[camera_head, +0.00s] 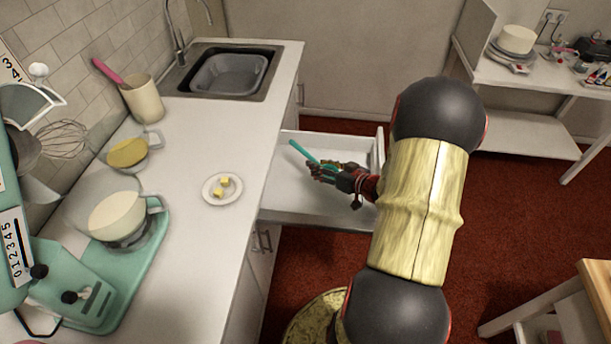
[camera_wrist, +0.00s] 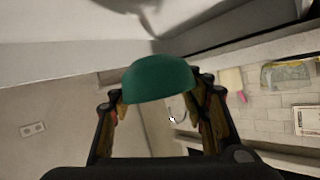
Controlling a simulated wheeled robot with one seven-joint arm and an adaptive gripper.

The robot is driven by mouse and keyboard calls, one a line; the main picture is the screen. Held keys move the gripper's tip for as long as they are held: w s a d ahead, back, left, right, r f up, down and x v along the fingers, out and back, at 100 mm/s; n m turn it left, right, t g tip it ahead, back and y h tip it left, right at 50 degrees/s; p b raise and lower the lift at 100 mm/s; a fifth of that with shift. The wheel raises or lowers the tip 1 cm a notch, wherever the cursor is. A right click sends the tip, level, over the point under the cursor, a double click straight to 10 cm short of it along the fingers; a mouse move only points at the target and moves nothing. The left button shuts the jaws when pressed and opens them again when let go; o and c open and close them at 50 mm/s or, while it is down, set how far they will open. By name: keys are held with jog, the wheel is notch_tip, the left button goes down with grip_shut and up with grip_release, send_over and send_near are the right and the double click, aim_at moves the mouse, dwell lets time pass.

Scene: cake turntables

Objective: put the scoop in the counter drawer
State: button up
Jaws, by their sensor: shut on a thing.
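The scoop is teal. In the head view a thin teal length of it (camera_head: 302,151) sticks out up and left from my gripper (camera_head: 325,171). In the wrist view its rounded dark green end (camera_wrist: 158,80) sits between the fingers of my gripper (camera_wrist: 160,102), which is shut on it. The fingers hide part of the scoop. The counter drawer (camera_head: 302,207) is pulled open from the counter's right side, below the worktop. My gripper and the scoop appear over the open drawer in the head view; their height above its floor is hard to tell.
The white counter (camera_head: 203,250) holds a plate (camera_head: 210,194) with yellow pieces, a measuring cup (camera_head: 128,155), a utensil crock (camera_head: 143,101) and a teal mixer or scale with a bowl. A sink (camera_head: 228,74) lies behind. Red carpet is clear at right; a wooden-topped table (camera_head: 597,285) stands lower right.

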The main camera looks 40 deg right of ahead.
jog(key=b, duration=0.4)
send_over(307, 175)
jog(key=f, duration=0.7)
jog(key=shift+s+a, duration=0.1)
jog(key=shift+s, duration=0.25)
jog(key=shift+w+f+b, duration=0.2)
jog(key=shift+f+b, duration=0.95)
jog(key=shift+f, duration=0.6)
jog(key=shift+f, duration=0.15)
jog(key=o, duration=1.3)
